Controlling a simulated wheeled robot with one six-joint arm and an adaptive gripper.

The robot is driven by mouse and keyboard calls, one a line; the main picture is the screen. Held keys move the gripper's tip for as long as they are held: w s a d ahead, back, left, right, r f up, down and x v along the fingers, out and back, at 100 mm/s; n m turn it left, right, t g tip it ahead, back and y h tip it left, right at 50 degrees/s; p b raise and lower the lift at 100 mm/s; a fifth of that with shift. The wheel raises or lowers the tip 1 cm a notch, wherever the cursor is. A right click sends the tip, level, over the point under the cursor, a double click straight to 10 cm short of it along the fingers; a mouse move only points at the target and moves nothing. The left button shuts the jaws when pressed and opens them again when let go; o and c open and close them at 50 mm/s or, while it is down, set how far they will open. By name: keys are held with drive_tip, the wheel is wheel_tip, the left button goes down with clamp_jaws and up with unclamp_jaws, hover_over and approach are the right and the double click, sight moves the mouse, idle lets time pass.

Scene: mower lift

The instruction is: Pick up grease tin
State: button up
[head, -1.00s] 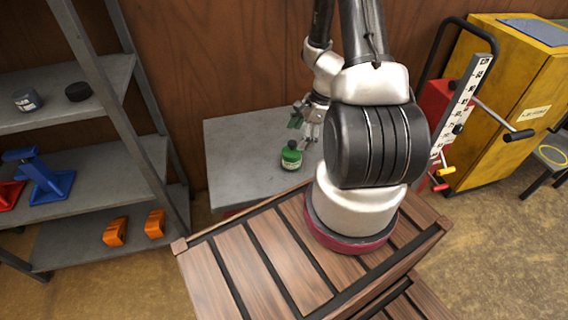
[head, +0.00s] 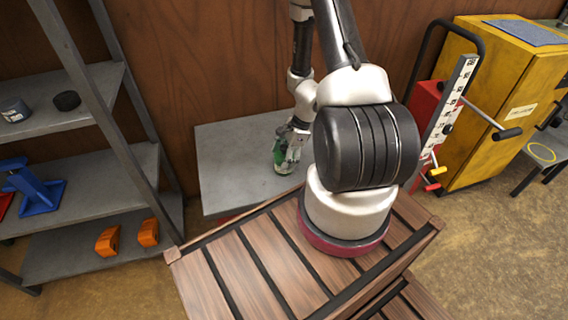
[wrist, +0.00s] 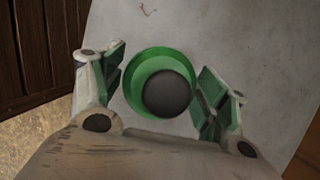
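A green round container with a dark cap, which looks like the grease tin (head: 281,165), stands upright on the grey tabletop (head: 228,165). My gripper (head: 290,155) is down at it and partly covers it in the head view. In the wrist view the grease tin (wrist: 143,72) lies between the two green-padded fingers of my gripper (wrist: 161,78). The fingers are spread, one on each side. A narrow gap shows on the left; the right pad is very close to the tin, and contact cannot be told.
A grey shelf rack at the left holds a dark labelled tin (head: 15,111), a black disc (head: 67,100), a blue stand (head: 38,190) and two orange pieces (head: 108,241). A yellow cabinet (head: 485,125) and a red unit with a scale stand right. The tabletop's left part is clear.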

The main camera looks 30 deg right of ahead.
drive_tip(key=c, duration=0.9)
drive_tip(key=shift+o, duration=0.2)
drive_tip(key=shift+r, duration=0.15)
